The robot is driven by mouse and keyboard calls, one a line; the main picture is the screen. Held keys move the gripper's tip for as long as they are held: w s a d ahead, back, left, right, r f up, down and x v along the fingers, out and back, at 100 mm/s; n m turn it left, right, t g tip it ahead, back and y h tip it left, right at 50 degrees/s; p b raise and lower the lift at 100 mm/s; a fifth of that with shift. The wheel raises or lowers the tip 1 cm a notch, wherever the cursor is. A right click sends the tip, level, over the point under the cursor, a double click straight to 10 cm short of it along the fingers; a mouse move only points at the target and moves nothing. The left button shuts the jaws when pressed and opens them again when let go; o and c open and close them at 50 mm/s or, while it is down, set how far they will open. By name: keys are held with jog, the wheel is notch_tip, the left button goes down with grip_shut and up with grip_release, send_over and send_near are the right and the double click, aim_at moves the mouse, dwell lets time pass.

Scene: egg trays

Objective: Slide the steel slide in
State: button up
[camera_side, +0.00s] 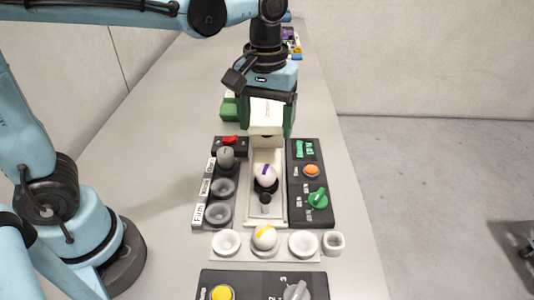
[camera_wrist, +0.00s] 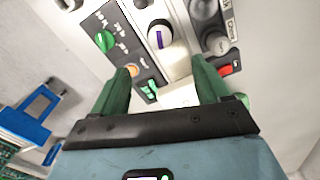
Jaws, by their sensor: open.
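The slide (camera_side: 277,207) looks like a pale, narrow tray in the channel between two dark panels. It carries an egg with a purple mark (camera_side: 265,174) in a black cup, with a short black post (camera_side: 265,200) in front of it. The egg also shows in the wrist view (camera_wrist: 159,38). My gripper (camera_side: 266,128) is open, with green fingers spread either side of a white housing (camera_side: 267,110) at the far end of the channel. In the wrist view my gripper (camera_wrist: 163,70) shows the housing between the fingers; I cannot tell whether they touch it.
A left panel holds grey cups (camera_side: 222,187) and a red switch (camera_side: 230,140). The right panel has an orange button (camera_side: 311,170) and a green knob (camera_side: 318,198). A yellow-marked egg (camera_side: 264,238) sits in the front row of white cups. Bare table lies to the left.

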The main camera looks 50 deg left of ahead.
aim_at(266, 195)
jog(key=shift+d+m, duration=0.1)
jog(key=shift+m, duration=0.2)
jog(key=c, duration=0.5)
jog(key=m, duration=0.4)
jog(key=s+d+f+m, duration=0.1)
jog(key=shift+m, duration=0.4)
jog(key=s+d+f+m, duration=0.1)
jog(key=m, duration=0.6)
jog(key=s+d+m, duration=0.1)
jog(key=m, duration=0.6)
jog(key=s+d+f+m, duration=0.1)
jog(key=m, duration=0.6)
jog(key=shift+f+m, duration=0.3)
jog(key=m, duration=0.4)
jog(key=shift+s+d+f, duration=0.25)
jog(key=shift+s+f, duration=0.05)
jog(key=shift+s, duration=0.05)
jog(key=shift+f, duration=4.55)
jog(key=shift+f, duration=0.4)
jog(key=shift+c, duration=0.3)
